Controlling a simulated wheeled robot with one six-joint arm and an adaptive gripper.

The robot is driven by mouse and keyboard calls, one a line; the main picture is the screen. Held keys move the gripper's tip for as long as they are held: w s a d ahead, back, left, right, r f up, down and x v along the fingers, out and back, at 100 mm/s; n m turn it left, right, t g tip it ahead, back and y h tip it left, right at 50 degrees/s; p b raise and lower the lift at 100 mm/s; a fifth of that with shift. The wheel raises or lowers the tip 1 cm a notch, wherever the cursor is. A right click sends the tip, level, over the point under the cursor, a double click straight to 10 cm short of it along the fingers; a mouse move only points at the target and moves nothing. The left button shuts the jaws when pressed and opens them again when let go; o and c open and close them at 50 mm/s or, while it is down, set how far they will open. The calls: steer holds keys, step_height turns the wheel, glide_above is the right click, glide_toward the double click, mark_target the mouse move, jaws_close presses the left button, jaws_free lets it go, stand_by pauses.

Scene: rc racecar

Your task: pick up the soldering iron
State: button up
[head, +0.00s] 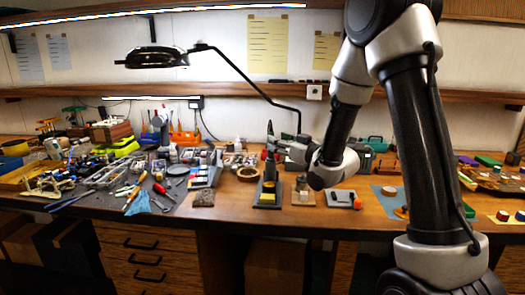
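A dark soldering stand (269,188) with a yellow sponge at its front is on the wooden workbench (330,215), near the middle of the head view. A slim dark upright shape, which looks like the soldering iron (270,170), rises from it. My gripper (272,147) is at the top of this shape, reaching in from the right. The gripper is small and dark here. I cannot tell whether its fingers touch the iron or are closed on it.
A grey mat with tools, including a red screwdriver (163,192), covers the left. A small grey device (342,199) and a blue mat (388,203) are to the right. A black magnifier lamp (157,57) arches over the bench, its arm behind my gripper.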

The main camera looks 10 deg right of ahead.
mark_target(271, 158)
steer(key=x, duration=0.5)
steer(key=shift+w+d+f, duration=0.15)
steer(key=shift+w+f, duration=0.15)
steer(key=shift+w, duration=0.2)
steer(key=shift+c, duration=0.3)
jaws_close()
